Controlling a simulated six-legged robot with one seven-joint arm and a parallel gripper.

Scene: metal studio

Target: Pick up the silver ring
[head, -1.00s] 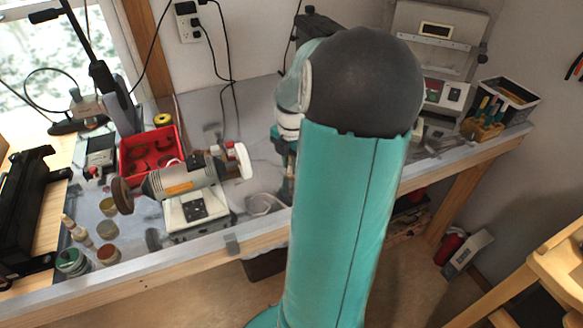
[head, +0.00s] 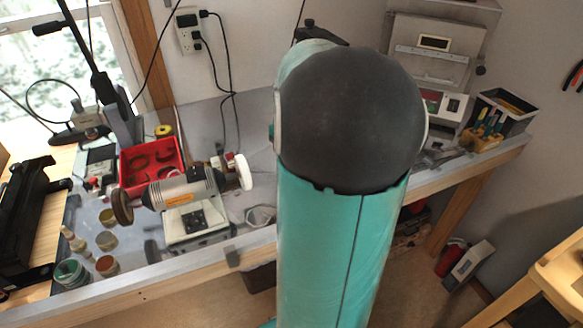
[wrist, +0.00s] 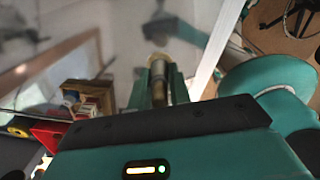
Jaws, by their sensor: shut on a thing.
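In the wrist view, my gripper (wrist: 160,88) shows as two teal fingers beyond a dark bar. They are shut on a small shiny metallic piece, which I take to be the silver ring (wrist: 157,79). It shows between the fingers as a narrow silver and brownish band, and its full round shape cannot be made out. The surface behind it is blurred. In the head view, my teal arm with its dark round joint hides the gripper and the ring.
A workbench (head: 190,268) runs along the wall. On it stand a bench grinder (head: 182,195), a red tray (head: 150,165), several small jars and a black tool box (head: 508,108) at the right. A wooden stool (head: 560,275) stands at the lower right.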

